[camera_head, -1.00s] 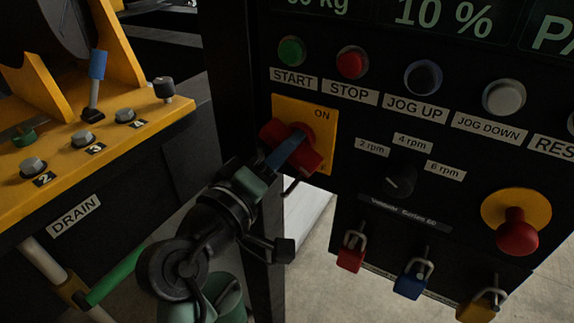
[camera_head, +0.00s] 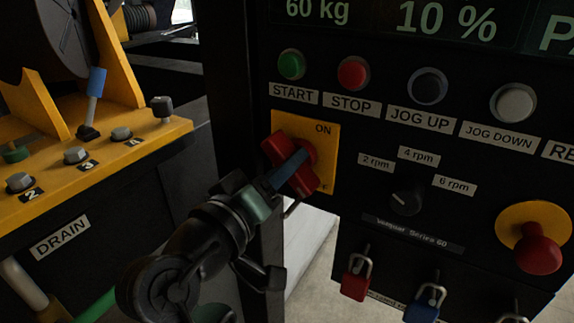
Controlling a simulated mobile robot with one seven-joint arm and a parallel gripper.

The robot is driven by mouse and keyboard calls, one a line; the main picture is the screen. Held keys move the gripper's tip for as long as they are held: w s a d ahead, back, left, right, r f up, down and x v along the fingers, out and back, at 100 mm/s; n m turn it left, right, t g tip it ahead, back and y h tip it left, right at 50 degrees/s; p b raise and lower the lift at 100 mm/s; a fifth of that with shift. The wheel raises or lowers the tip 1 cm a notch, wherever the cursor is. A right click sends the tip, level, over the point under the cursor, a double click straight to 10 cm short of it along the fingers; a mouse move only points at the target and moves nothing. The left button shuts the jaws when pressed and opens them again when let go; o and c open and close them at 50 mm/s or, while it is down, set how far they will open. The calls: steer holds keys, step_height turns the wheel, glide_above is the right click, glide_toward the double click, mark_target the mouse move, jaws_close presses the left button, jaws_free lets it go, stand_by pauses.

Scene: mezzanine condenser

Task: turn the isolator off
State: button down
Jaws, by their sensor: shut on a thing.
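The isolator is a red rotary handle (camera_head: 275,149) on a yellow plate (camera_head: 325,150) at the left of the black control panel. The plate reads ON at its upper right; a label at its lower right is mostly hidden. My gripper (camera_head: 287,172) reaches in from the lower left and is shut on the red handle, with a blue finger across it. The handle lies tilted, from upper left to lower right. My gripper hides part of the handle's middle and the plate's lower left.
Start (camera_head: 291,65) and stop (camera_head: 353,72) buttons sit just above. A black speed knob (camera_head: 407,198) is to the right, with a red emergency button (camera_head: 537,250) beyond it. Padlocks (camera_head: 355,284) hang below. A yellow valve console (camera_head: 110,150) stands at the left.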

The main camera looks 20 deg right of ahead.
steer(key=c, duration=0.6)
jaws_free()
steer(key=shift+c, duration=0.2)
steer(key=shift+a, duration=0.1)
steer(key=b+v, duration=0.2)
steer(key=v, duration=1.1)
